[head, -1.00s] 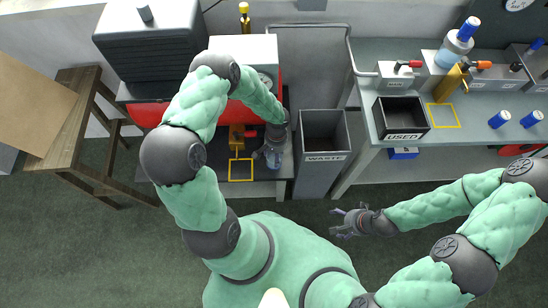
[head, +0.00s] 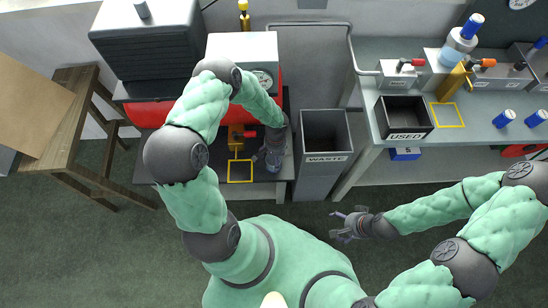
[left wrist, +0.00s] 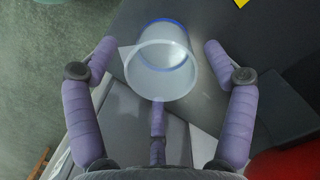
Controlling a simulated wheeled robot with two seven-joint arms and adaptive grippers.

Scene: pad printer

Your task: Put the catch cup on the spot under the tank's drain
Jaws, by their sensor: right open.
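The catch cup (left wrist: 160,68), clear with a blue ring, stands on the dark shelf in the left wrist view. My left gripper (left wrist: 158,50) is open, its fingers spread on both sides of the cup with visible gaps. In the head view my left gripper (head: 273,158) is low over the shelf and mostly hides the cup. A yellow square outline (head: 240,181) lies just left of it, below an orange-brown drain fitting (head: 236,138). My right gripper (head: 347,226) is open and empty over the floor.
A grey waste bin (head: 325,160) stands right of the shelf. The right bench holds a used-parts box (head: 405,134), a second yellow square outline (head: 447,125) and several blue-capped items. A wooden table (head: 85,155) stands at the left.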

